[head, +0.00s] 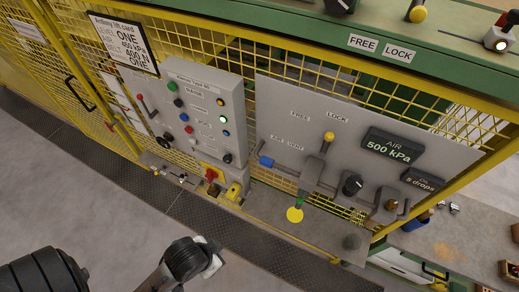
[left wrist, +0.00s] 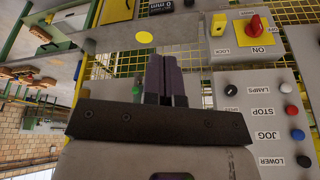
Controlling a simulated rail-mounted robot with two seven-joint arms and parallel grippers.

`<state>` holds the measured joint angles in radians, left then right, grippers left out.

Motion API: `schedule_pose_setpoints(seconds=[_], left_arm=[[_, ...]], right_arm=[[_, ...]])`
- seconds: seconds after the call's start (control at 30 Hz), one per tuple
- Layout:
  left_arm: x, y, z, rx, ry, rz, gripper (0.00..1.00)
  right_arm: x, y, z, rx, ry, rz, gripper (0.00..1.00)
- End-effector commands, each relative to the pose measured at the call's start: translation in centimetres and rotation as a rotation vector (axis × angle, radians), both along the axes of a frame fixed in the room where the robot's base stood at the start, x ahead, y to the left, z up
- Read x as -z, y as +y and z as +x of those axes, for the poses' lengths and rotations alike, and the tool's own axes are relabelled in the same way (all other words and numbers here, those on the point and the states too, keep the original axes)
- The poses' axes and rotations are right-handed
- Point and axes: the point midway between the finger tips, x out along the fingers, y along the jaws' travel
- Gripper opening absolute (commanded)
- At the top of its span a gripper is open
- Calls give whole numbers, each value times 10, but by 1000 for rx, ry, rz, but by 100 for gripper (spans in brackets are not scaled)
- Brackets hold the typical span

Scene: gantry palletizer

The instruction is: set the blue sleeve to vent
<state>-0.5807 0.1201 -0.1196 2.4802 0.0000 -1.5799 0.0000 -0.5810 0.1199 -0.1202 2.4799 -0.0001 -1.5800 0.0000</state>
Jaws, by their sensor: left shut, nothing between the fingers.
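The blue sleeve (head: 265,161) sits on the pipe at the left of the grey air panel (head: 290,95), just below the AIR VENT label (head: 287,143). It is at the left end of the visible fitting, under the AIR side of the label. My left gripper (left wrist: 166,58) is shut and empty in the left wrist view, its dark fingers in front of the yellow mesh. In the head view my left arm is at the bottom, well below and apart from the sleeve; its fingers are not clear there. I cannot pick out the sleeve in the left wrist view. My right gripper is not in view.
A grey control box (head: 205,110) with buttons and a red rotary switch (head: 211,174) stands left of the sleeve. The floor in front is clear.

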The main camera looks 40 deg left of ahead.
Motion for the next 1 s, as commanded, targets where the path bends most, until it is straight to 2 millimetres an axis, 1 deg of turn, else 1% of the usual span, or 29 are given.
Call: schedule_pose_setpoints(seconds=[0.17, 0.23, 0.27, 0.37, 0.47, 0.53, 0.57, 0.6, 0.67, 0.7, 0.77, 0.8, 0.87, 0.9, 1.0], left_arm=[[1, 0, -2, 0, 5, -1, 0], [3, 0, 1, 4, 0, -4, 0], [5, 0, 5, 9, -5, -8, 0], [15, 0, 26, 35, -35, -36, 0], [28, 2, 62, 76, -76, -87, 0], [36, 8, 94, 100, -99, -133, 0], [37, 12, 108, 107, -108, -151, 0], [38, 18, 127, 113, -115, -176, 0], [37, 29, 153, 111, -120, -211, 0], [33, 38, 170, 103, -121, -233, 0], [25, 53, 193, 84, -120, -265, 0], [18, 64, 207, 65, -120, -286, 0], [5, 80, 225, 31, -118, -316, 0], [-5, 91, 236, 6, -119, -335, 0], [-30, 115, 256, -57, -124, -382, 0]], right_arm=[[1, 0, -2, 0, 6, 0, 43], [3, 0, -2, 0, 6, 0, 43], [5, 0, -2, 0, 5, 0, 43], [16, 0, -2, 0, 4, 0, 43], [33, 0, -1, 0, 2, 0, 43], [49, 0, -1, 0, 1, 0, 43], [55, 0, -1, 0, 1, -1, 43], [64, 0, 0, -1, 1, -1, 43], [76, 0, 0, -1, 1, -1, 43], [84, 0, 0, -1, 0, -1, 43], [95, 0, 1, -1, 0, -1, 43], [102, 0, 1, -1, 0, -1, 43], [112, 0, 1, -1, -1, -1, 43], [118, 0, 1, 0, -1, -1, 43], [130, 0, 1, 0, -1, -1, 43]])
